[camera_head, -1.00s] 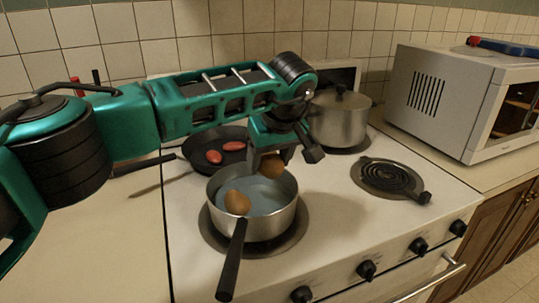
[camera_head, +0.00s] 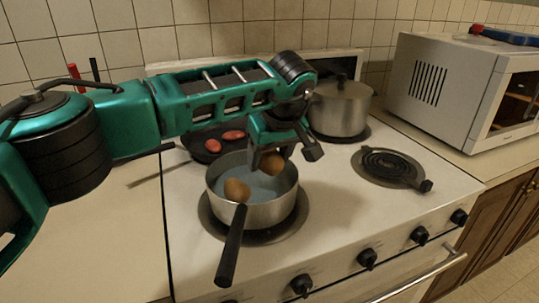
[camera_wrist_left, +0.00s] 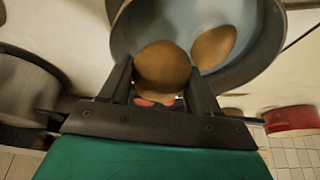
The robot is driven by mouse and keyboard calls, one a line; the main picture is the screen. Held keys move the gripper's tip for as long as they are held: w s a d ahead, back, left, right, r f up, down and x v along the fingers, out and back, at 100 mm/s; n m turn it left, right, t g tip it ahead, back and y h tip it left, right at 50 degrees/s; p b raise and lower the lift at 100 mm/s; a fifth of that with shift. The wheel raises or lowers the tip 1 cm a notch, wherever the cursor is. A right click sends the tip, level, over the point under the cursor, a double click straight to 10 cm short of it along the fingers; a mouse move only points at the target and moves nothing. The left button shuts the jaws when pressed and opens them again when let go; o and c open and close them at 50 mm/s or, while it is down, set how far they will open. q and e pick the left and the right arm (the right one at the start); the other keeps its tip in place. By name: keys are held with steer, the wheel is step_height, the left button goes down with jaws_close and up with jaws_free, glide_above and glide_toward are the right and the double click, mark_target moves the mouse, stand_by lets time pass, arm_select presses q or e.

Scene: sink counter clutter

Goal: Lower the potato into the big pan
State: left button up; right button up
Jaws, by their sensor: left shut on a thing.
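The big pan (camera_head: 254,211) is a steel saucepan with a black handle on the front left burner, with what looks like water inside. One brown potato (camera_head: 236,190) lies in it at the left. My left gripper (camera_head: 271,160) points down over the pan's back right part and is shut on a second brown potato (camera_head: 272,164), at about rim height. In the left wrist view the held potato (camera_wrist_left: 162,68) sits between both fingers, with the other potato (camera_wrist_left: 213,47) beyond it in the pan (camera_wrist_left: 262,50). Whether the held potato touches the water is unclear. My right gripper is not in view.
A black frying pan (camera_head: 197,146) with red pieces is behind, partly hidden by my arm. A lidded steel pot (camera_head: 340,108) stands back right. A microwave (camera_head: 456,93) stands on the right counter.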

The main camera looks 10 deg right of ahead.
arm_select(q)
steer(key=shift+f+b, duration=1.65)
steer(key=shift+f, duration=1.15)
stand_by(1.0)
stand_by(0.4)
steer(key=o, duration=1.2)
steer(key=shift+o, duration=0.2)
